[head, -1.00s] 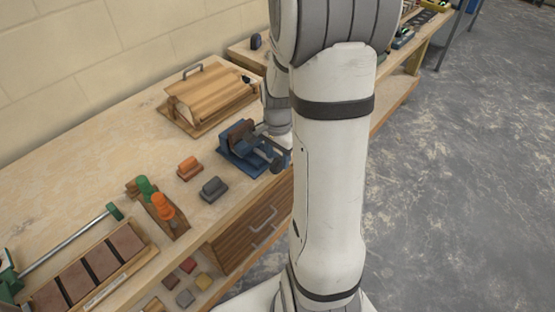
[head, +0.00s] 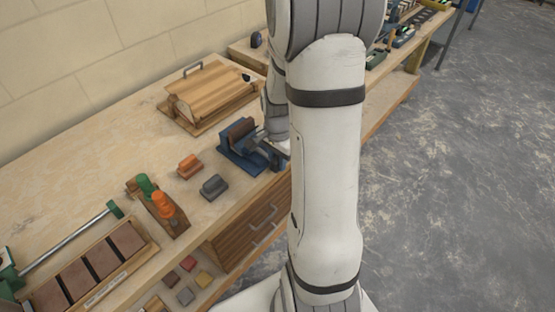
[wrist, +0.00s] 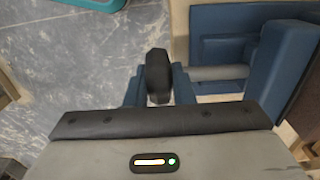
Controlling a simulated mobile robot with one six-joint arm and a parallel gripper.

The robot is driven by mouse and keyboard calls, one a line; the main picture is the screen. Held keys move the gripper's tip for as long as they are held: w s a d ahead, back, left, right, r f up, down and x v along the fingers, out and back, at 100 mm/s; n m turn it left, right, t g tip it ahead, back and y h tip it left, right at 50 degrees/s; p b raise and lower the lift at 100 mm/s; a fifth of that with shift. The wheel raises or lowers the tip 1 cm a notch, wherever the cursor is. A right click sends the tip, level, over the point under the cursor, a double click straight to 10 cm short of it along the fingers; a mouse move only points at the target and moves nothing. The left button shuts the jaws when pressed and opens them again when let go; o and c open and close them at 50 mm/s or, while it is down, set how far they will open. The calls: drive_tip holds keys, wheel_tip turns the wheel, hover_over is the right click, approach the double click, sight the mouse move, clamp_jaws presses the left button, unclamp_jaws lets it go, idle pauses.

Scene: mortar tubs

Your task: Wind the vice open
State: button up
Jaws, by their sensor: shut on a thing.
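The blue vice (head: 236,155) is on the front edge of the workbench in the head view, with a brown piece at its jaws. It also shows at the right of the wrist view (wrist: 282,70), with a grey rod (wrist: 218,73) running from it towards my gripper. My gripper (wrist: 157,88) is at the vice's front end, its two fingers on either side of the dark handle (wrist: 157,68) and shut on it. In the head view my arm hides the handle and most of the gripper. I cannot tell how wide the jaw gap is.
A wooden box with a metal handle (head: 209,92) stands behind the vice. An orange block (head: 190,166) and a grey block (head: 214,187) lie to its left, near a hand plane (head: 162,208). Drawers (head: 245,225) are below. Open floor (head: 450,180) lies right.

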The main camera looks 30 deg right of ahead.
drive_tip(key=shift+f+h+b, duration=0.15)
drive_tip(key=shift+h+b, duration=0.15)
drive_tip(key=shift+b, duration=0.45)
clamp_jaws()
drive_tip(key=shift+f+b, duration=0.1)
drive_tip(key=shift+b, duration=0.45)
drive_tip(key=h+b, duration=0.1)
drive_tip(key=b, duration=0.2)
drive_tip(key=t+h+b, duration=0.1)
drive_tip(key=b, duration=0.1)
drive_tip(key=shift+a+f+b, duration=0.2)
drive_tip(key=shift+f+b, duration=0.05)
drive_tip(key=shift+b, duration=0.15)
drive_tip(key=h+b, duration=0.1)
drive_tip(key=b, duration=0.4)
drive_tip(key=t+h+b, duration=0.1)
drive_tip(key=h+b, duration=0.1)
drive_tip(key=b, duration=0.4)
drive_tip(key=shift+s+a+f+h, duration=0.1)
drive_tip(key=shift+a+f+h, duration=0.1)
drive_tip(key=shift+h, duration=0.1)
drive_tip(key=t+h+b, duration=0.2)
drive_tip(key=h+b, duration=0.2)
drive_tip(key=b, duration=1)
drive_tip(key=shift+s+a, duration=0.1)
drive_tip(key=shift+a, duration=0.05)
drive_tip(key=h+b, duration=0.1)
drive_tip(key=b, duration=0.2)
drive_tip(key=shift+r, duration=0.1)
drive_tip(key=shift+b, duration=0.4)
